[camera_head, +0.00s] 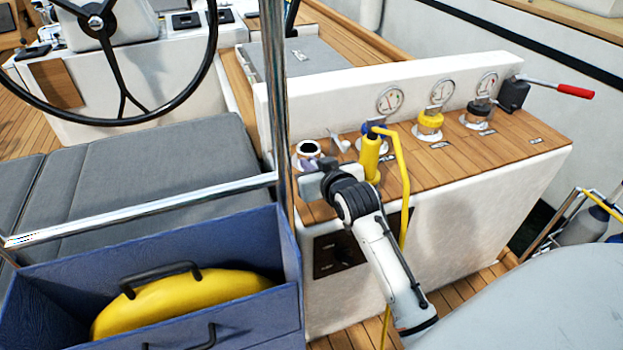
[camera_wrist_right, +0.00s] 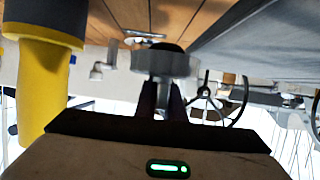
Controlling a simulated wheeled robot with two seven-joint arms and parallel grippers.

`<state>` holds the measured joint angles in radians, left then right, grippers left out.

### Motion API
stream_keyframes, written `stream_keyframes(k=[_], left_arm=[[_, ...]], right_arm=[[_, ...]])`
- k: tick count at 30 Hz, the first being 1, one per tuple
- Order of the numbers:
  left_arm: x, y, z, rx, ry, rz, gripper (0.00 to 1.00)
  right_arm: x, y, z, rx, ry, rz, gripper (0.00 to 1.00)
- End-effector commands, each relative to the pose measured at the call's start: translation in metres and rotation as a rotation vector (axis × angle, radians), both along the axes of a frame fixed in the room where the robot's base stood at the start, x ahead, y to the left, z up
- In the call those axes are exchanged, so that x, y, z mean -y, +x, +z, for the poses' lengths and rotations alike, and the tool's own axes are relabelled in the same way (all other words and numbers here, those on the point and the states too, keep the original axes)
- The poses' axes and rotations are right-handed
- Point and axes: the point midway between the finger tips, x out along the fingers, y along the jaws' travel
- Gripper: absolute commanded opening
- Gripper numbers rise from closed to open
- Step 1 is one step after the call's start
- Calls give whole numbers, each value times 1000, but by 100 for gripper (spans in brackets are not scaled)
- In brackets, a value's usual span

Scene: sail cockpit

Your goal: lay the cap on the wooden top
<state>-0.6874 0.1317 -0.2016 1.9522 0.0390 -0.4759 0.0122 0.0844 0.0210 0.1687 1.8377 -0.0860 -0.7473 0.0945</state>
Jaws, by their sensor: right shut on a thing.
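My right gripper (camera_head: 313,164) is over the near left end of the wooden top (camera_head: 453,155). In the right wrist view its two dark fingers (camera_wrist_right: 163,100) are shut on a pale grey, round cap (camera_wrist_right: 143,60) with a dark middle. The cap also shows in the head view as a whitish round piece with a dark centre (camera_head: 308,147), just beyond the fingers. I cannot tell whether it touches the wood. My left gripper is not in view.
A yellow nozzle (camera_head: 369,157) with a yellow hose stands close right of my right gripper. Yellow (camera_head: 430,120) and black (camera_head: 479,110) fittings stand farther right, below gauges (camera_head: 441,91). A steel post (camera_head: 273,90) rises on the left. Bare wood lies at front right.

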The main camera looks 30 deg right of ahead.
Motion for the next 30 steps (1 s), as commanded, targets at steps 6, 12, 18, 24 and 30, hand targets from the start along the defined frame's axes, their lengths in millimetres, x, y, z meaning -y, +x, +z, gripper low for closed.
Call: stream_keyframes(k=[6,12,18,24,30], left_arm=[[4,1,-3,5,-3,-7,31],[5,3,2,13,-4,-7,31],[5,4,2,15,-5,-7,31],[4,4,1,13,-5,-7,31],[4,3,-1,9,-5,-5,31]], right_arm=[[0,0,-31,-1,0,-1,0],[0,0,-35,2,0,0,0],[0,0,-37,0,0,0,0],[0,0,-39,-1,0,0,28],[0,0,-38,-1,0,0,28]])
